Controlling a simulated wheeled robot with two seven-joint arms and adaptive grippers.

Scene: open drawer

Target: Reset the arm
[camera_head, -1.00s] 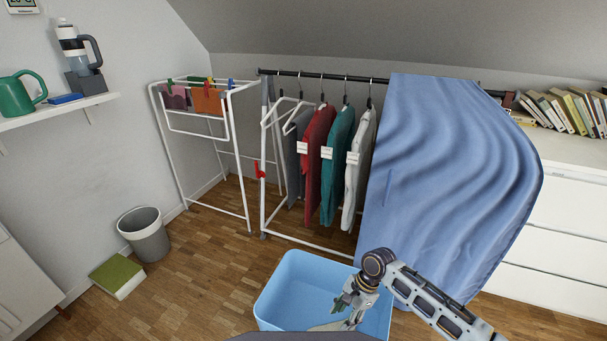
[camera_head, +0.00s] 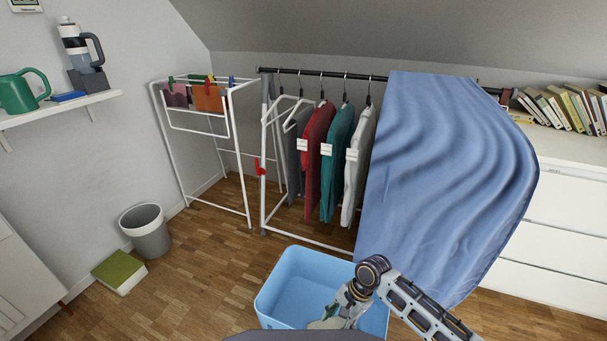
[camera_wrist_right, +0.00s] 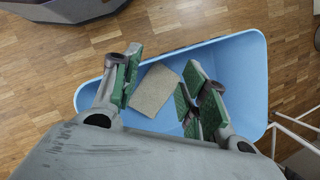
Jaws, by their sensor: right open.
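My right arm comes in from the lower right in the head view. My right gripper (camera_head: 328,318) hangs over the blue tub (camera_head: 290,283), partly cut off by a dark part of my own body at the bottom. In the right wrist view, the right gripper (camera_wrist_right: 163,84) has its green-padded fingers spread apart over the tub (camera_wrist_right: 250,90). A flat beige piece (camera_wrist_right: 156,91) shows between the fingers, apparently inside the tub; I cannot tell whether anything touches it. My left gripper is not in view.
A clothes rail (camera_head: 320,74) with hanging shirts and a blue sheet (camera_head: 440,170) stands behind the tub. A white drawer unit (camera_head: 570,215) is at the right. A drying rack (camera_head: 180,130), grey bin (camera_head: 146,235) and green book (camera_head: 119,270) are at the left.

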